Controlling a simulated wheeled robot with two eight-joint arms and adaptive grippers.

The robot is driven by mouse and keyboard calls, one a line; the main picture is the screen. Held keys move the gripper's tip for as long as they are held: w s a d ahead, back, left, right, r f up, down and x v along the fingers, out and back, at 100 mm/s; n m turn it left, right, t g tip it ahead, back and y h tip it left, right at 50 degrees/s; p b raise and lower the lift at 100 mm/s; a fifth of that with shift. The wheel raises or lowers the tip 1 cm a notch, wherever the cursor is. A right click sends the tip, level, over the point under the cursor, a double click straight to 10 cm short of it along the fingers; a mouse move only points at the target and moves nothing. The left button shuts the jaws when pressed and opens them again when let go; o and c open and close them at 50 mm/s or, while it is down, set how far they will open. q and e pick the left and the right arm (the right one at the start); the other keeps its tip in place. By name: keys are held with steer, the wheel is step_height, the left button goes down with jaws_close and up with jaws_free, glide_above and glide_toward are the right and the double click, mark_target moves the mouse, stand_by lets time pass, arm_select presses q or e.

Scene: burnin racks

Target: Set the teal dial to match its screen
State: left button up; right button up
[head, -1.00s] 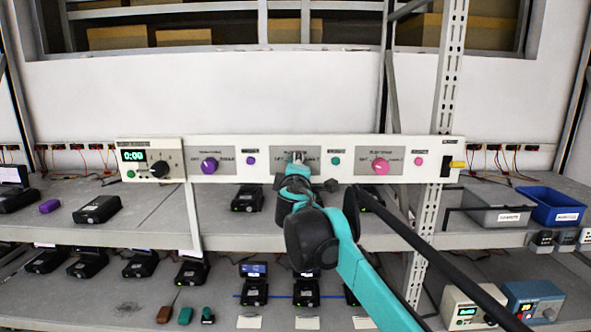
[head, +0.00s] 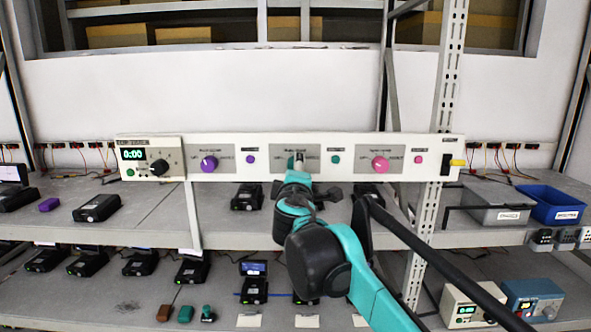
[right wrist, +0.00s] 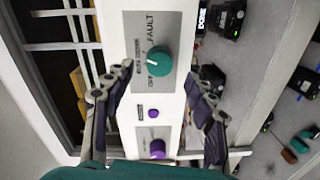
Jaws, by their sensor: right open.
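The teal dial (right wrist: 158,60) is on a grey label plate on the long white panel (right wrist: 118,55) in the right wrist view. Its white pointer mark faces the left of that picture. The plate's label reads FAULT at one side; the other words are too small to read. My right gripper (right wrist: 158,78) is open, with one finger on each side of the panel, clear of the dial. In the head view the gripper (head: 299,168) is in front of the dial and hides most of it. I cannot tell which screen belongs to the dial. My left gripper is not in view.
A purple dial (head: 208,163) and a pink dial (head: 380,163) flank it, with small buttons between. A timer box (head: 150,158) showing 0:00 is at the panel's left end. Black devices stand on the shelves below. A yellow-handled switch (head: 456,163) is at the right end.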

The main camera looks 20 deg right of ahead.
steer(key=v, duration=0.6)
steer(key=shift+s, duration=0.1)
steer(key=s+d+f+m+g+b, duration=0.2)
steer(key=s+f+m+b, duration=0.3)
steer(key=f, duration=0.7)
steer(key=s+d+f+g+b, duration=0.2)
steer(key=f+b, duration=0.5)
steer(key=f, duration=0.6)
steer(key=s+d+f+m+g+b, duration=0.2)
steer(key=s+d+f+m+b, duration=0.3)
steer(key=f, duration=0.7)
steer(key=s+a+f+m+g+y+b, duration=0.1)
steer(key=s+a+f+b, duration=0.2)
steer(key=f, duration=0.9)
steer(key=s+a+f+g+y+b, duration=0.1)
steer(key=s+a+f+y+b, duration=0.1)
steer(key=s+f+b, duration=0.4)
steer(key=s+a+f+m+g+y+b, duration=0.1)
steer(key=s+a+f+b, duration=0.3)
steer(key=f+b, duration=0.5)
step_height(320, 180, down, 10)
steer(key=shift+s+f+m+g+y, duration=0.1)
steer(key=shift+s+m+g+y, duration=0.2)
steer(key=shift+g+y, duration=0.15)
